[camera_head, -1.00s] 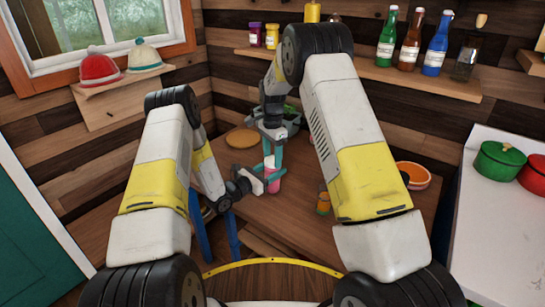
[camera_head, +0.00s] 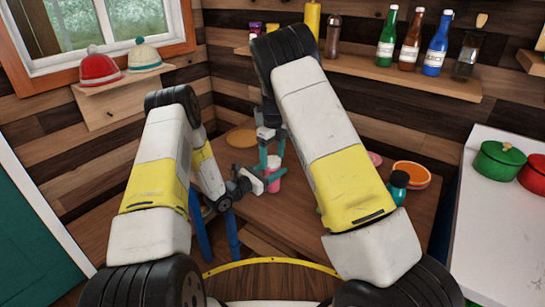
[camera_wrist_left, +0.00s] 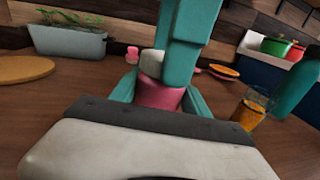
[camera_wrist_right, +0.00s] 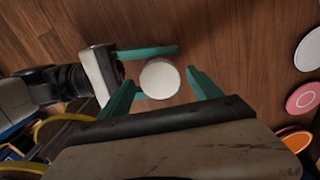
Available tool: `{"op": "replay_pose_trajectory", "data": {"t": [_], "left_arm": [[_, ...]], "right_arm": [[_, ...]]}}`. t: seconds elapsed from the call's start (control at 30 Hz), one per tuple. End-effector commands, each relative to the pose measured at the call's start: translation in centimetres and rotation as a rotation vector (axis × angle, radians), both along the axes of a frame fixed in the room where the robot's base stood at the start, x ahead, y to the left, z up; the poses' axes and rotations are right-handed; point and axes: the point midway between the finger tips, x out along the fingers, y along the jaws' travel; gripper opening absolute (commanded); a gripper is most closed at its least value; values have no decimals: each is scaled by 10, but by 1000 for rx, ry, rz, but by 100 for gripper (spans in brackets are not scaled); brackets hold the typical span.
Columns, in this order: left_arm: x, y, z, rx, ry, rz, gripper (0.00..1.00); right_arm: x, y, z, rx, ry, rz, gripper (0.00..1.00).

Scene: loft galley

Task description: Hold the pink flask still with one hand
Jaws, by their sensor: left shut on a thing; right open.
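The pink flask (camera_head: 273,186) stands upright on the wooden table, with a white lid (camera_head: 273,162) on top. My left gripper (camera_head: 268,178) is shut on its body from the left; the left wrist view shows the pink body (camera_wrist_left: 160,95) between the teal fingers. My right gripper (camera_wrist_right: 163,80) is open above the flask. In the right wrist view its fingers lie on either side of the round white lid (camera_wrist_right: 160,79), with a gap visible at the right finger. In the left wrist view a right finger covers part of the lid.
An amber jar (camera_wrist_left: 250,112) stands right of the flask. The table front near the flask is clear.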

Motion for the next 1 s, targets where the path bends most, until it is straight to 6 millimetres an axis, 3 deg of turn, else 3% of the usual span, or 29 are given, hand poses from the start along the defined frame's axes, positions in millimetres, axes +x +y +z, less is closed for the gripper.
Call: {"op": "replay_pose_trajectory", "data": {"t": [0.17, 0.5, 0.87, 1.0], "left_arm": [[0, 0, 0, 0, 1, 0, 0], [0, 0, 0, 1, 1, 0, 0], [0, 0, 0, 1, 1, 0, 0], [0, 0, 0, 1, 1, 0, 0]], "right_arm": [[0, 0, 3, 1, -1, 1, 74], [0, 0, 43, 1, -1, 2, 74], [0, 0, 45, 0, 0, 11, 71], [0, 0, 46, 0, 2, 120, 71]]}}
